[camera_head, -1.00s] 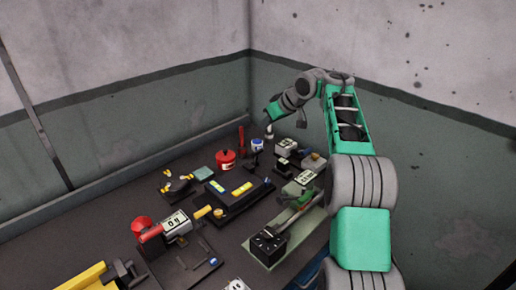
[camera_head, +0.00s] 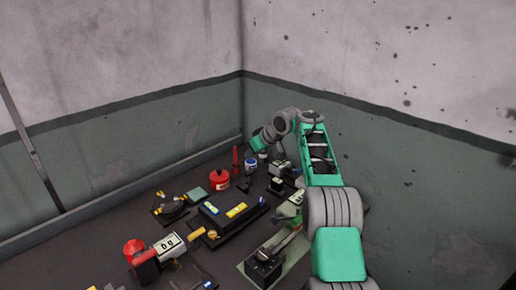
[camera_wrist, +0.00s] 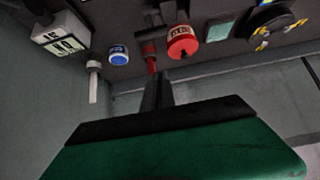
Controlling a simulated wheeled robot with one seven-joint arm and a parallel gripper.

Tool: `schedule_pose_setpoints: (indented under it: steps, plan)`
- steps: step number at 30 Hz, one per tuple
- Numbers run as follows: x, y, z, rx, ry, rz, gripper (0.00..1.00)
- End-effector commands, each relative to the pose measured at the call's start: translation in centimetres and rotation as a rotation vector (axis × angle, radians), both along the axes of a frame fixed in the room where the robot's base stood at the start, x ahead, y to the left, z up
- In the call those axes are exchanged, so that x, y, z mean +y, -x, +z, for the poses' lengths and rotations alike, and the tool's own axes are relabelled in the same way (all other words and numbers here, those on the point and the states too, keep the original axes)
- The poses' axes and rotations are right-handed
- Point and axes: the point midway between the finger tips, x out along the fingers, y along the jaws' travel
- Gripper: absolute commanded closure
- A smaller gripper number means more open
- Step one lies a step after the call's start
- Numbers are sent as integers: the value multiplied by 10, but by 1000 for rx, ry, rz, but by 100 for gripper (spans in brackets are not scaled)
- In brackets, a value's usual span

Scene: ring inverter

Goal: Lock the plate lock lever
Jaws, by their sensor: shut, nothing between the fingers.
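I cannot tell for certain which part is the plate lock lever. A long device on a pale green plate (camera_head: 246,267) has a black block (camera_head: 264,266) at its near end and a bar running to a green part, partly behind my arm. A dark round fixture with yellow parts (camera_head: 170,208) stands at the left back; it also shows in the wrist view (camera_wrist: 268,30). My gripper (camera_wrist: 163,76) is shut and empty, above the back of the table. In the head view its fingers are hard to make out.
A red canister (camera_head: 219,180), a blue-and-white jar (camera_head: 251,165) and a red upright cylinder (camera_head: 235,158) stand near the gripper. A black block with yellow labels (camera_head: 232,216) is mid-table. A numbered device (camera_head: 168,246) is front left. Walls close the back and right.

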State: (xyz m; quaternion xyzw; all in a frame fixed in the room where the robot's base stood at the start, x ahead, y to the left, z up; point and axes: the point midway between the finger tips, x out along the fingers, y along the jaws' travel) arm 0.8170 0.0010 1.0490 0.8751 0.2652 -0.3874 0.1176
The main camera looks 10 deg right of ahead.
Motion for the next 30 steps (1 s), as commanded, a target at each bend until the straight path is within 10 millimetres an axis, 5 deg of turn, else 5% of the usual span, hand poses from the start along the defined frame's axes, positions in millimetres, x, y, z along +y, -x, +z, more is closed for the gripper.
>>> schedule_pose_setpoints:
  steps: [4,13,30]
  plan:
    - [9,-13,-17,2,0,1,100]
    - [-2,3,-47,2,0,1,100]
    - [-12,8,-53,-11,-7,-7,100]
